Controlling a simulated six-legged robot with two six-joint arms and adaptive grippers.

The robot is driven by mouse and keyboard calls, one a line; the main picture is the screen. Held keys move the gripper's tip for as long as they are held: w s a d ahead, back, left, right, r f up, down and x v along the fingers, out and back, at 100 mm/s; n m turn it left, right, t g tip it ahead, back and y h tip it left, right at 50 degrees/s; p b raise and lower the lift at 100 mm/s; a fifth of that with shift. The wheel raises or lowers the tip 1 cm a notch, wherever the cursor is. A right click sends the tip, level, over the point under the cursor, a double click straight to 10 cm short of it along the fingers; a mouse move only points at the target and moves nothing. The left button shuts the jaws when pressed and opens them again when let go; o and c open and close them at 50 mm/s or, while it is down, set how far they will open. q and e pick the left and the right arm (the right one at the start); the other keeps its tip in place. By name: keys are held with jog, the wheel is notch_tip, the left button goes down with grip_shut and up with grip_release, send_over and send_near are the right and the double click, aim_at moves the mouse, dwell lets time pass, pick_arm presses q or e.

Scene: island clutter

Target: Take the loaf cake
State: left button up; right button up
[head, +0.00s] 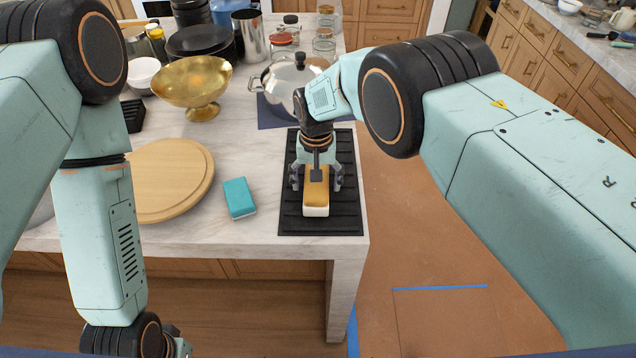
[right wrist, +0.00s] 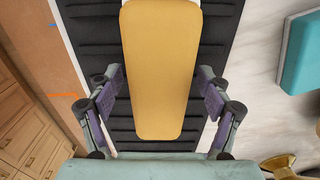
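The loaf cake (head: 316,196), a golden-brown bar with a pale lower part, lies on a black ribbed mat (head: 320,222) near the counter's front right corner. My right gripper (head: 317,184) is above it, pointing down, with one finger on each side. In the right wrist view the cake (right wrist: 160,70) runs lengthwise between the open fingers (right wrist: 160,88). Narrow strips of mat show between the fingers and the cake, so I see no clear grip. My left gripper (head: 176,346) is at the bottom edge of the head view, mostly hidden and cut off.
A teal sponge-like block (head: 239,198) and a round wooden board (head: 172,182) lie left of the mat. A gold bowl (head: 193,84) and a lidded steel pot (head: 285,82) stand behind. Jars and dark plates crowd the back. Bare marble lies between block and mat.

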jog(key=shift+s, duration=0.1)
jog(key=shift+c, duration=1.3)
jog(key=shift+w+d+f, duration=0.1)
jog(key=shift+w, duration=0.15)
jog(key=c, duration=0.5)
jog(key=shift+s, duration=0.15)
jog(key=c, duration=0.6)
